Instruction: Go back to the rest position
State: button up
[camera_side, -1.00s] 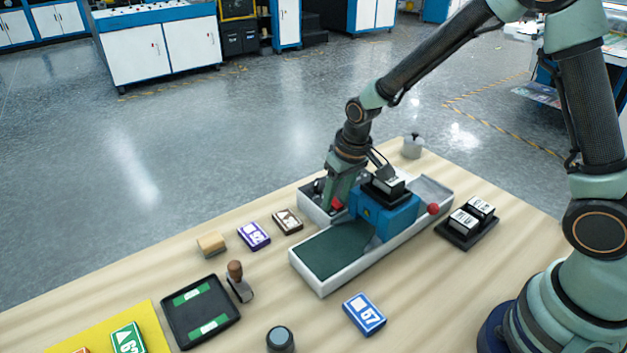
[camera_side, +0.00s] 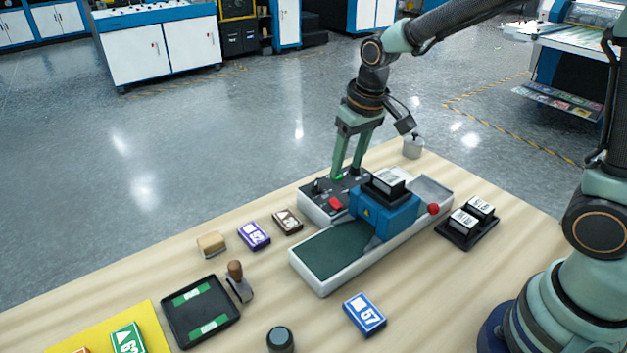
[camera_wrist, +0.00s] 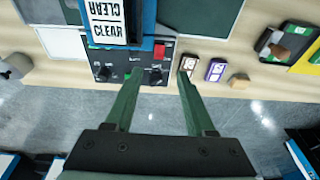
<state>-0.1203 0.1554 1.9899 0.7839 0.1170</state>
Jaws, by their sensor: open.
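My gripper (camera_side: 346,172) is open and empty, with its fingers pointing down over the control panel (camera_side: 318,207) of the laminating machine. In the wrist view the two fingers of my gripper (camera_wrist: 160,85) stand apart on either side of the panel's near edge. The panel carries dark knobs, a red button (camera_side: 336,203) and a green spot near the fingertips. The blue laminator body (camera_side: 385,217) has a black and white block labelled CLEAR (camera_wrist: 105,22) on top. I cannot tell whether a fingertip touches the panel.
A dark tray with two labelled blocks (camera_side: 465,222) is to the right. Brown (camera_side: 287,221), purple (camera_side: 254,236) and blue (camera_side: 364,314) cards, a stamp (camera_side: 237,280), a black tray (camera_side: 172,328) and a grey weight (camera_side: 413,147) are around the machine. The air above the floor behind is clear.

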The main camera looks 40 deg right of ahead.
jog(key=shift+v, duration=1)
jog(key=s+d+r+t, duration=0.1)
jog(key=s+d+r, duration=0.1)
jog(key=s, duration=0.4)
jog(key=s+d+r+t, duration=0.2)
jog(key=s+d+r, duration=0.1)
jog(key=s, duration=0.3)
jog(key=shift+s+r, duration=0.2)
jog(key=shift+r, duration=0.7)
